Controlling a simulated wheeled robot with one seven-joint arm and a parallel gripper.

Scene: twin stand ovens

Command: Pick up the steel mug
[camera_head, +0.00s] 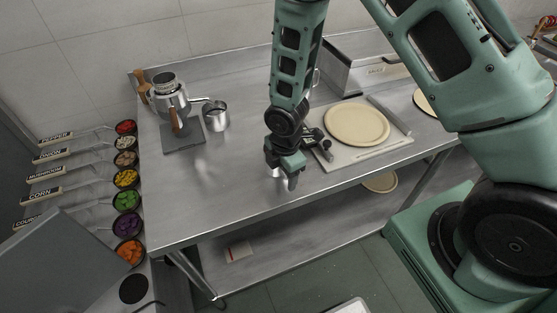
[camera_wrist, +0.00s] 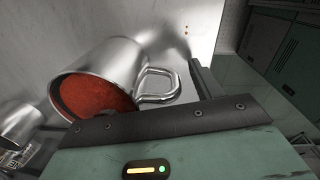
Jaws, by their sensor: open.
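A steel mug (camera_wrist: 104,72) shows large in the wrist view. It looks tilted there, with red contents and a looped handle towards the right. My gripper (camera_head: 285,176) is open and low over the front of the steel table in the head view. A shiny metal piece (camera_head: 274,172) shows beside its fingers, mostly hidden, and I cannot tell if it is this mug. A dark finger of my gripper rises just right of the mug handle in the wrist view, with no contact clearly visible. A second steel cup (camera_head: 216,118) stands at the back left.
A pale board (camera_head: 384,143) with a round disc (camera_head: 357,124) lies right of my gripper. Topping bowls (camera_head: 126,177) line the left side. The table's front left is clear.

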